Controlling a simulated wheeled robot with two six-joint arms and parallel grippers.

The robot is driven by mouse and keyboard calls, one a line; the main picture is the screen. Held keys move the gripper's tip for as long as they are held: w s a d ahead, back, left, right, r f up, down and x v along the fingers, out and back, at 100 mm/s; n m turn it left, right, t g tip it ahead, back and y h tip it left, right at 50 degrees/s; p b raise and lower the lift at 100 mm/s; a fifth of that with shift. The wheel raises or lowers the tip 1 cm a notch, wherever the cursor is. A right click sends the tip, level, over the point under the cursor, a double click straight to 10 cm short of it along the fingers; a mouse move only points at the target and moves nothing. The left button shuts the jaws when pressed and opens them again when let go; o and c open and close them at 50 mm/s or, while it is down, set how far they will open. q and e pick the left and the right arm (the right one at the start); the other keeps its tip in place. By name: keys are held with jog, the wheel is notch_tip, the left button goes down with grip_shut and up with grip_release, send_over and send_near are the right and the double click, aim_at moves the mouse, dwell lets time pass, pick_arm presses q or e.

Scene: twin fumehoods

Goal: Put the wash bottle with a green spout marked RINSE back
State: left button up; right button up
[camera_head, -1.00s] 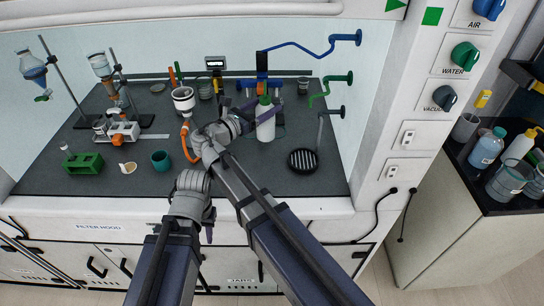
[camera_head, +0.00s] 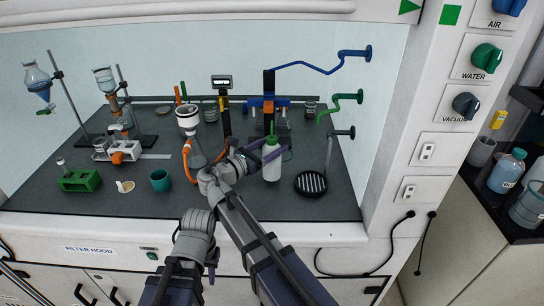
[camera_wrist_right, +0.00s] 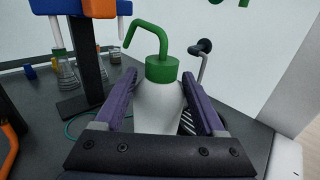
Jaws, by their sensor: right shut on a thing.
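The white wash bottle (camera_head: 271,164) with a green cap and bent green spout is upright over the bench top, left of a round black slotted plate. It also shows in the right wrist view (camera_wrist_right: 158,100); no lettering is readable on it. My right gripper (camera_head: 262,158) is shut on its body, with a purple finger on each side (camera_wrist_right: 160,105). I cannot tell whether the bottle's base touches the bench. My left gripper (camera_head: 212,264) hangs at the hood's front, away from the bottle; its fingers are too small and hidden to judge.
The round black plate (camera_head: 311,184) is just right of the bottle. A blue-and-orange stand (camera_head: 269,104) is behind it. A funnel flask (camera_head: 195,150) with an orange hose stands left. A teal cup (camera_head: 160,180) and green block (camera_head: 79,180) are further left.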

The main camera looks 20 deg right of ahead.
jog(key=shift+f+b, duration=0.5)
jog(key=shift+f, duration=0.45)
jog(key=shift+f, duration=0.15)
jog(key=o, duration=0.9)
